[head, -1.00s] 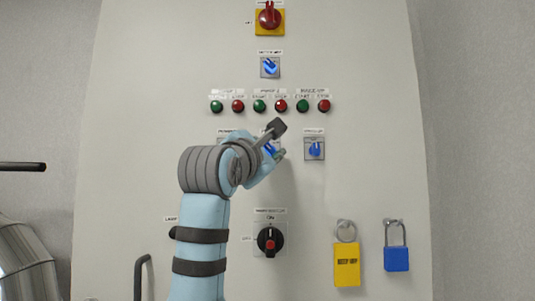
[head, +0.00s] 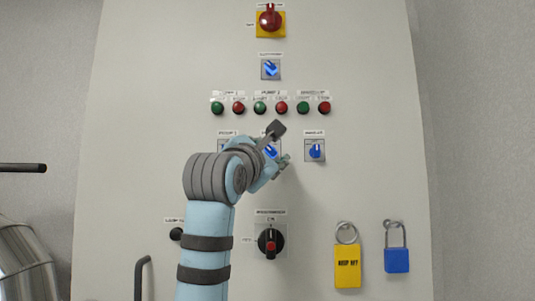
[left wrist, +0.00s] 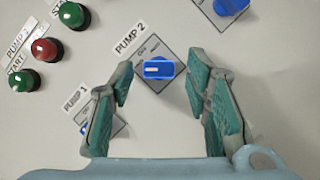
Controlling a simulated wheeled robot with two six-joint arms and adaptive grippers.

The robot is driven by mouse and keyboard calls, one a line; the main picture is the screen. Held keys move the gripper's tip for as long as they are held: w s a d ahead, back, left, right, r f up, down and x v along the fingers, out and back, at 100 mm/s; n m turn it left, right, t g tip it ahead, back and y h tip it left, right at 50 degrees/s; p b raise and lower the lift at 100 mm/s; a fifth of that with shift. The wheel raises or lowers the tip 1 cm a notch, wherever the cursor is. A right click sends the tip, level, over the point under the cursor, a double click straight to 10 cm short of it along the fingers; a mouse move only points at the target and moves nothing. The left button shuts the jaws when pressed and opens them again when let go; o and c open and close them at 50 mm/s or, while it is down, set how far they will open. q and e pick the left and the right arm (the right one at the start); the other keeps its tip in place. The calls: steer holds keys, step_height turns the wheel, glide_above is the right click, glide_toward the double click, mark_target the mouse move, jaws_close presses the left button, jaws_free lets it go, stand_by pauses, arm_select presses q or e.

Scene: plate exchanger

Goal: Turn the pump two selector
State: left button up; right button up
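The pump two selector, a blue knob (left wrist: 159,69) on a grey square plate labelled PUMP 2, shows in the left wrist view. In the head view the same blue knob (head: 271,152) is partly hidden by my left gripper. My left gripper (head: 281,146) is open in front of it. In the left wrist view its two green-padded fingers (left wrist: 163,76) stand on either side of the knob with gaps on both sides. I cannot tell how far the fingertips are from the panel. My right gripper is not in view.
The pump 1 selector (left wrist: 86,127) is close to the left finger, partly hidden. Another blue selector (head: 315,151) sits to the right. Green and red buttons (head: 260,107) line up above.

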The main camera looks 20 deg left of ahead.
arm_select(q)
steer(key=v, duration=1.2)
steer(key=shift+w, duration=0.1)
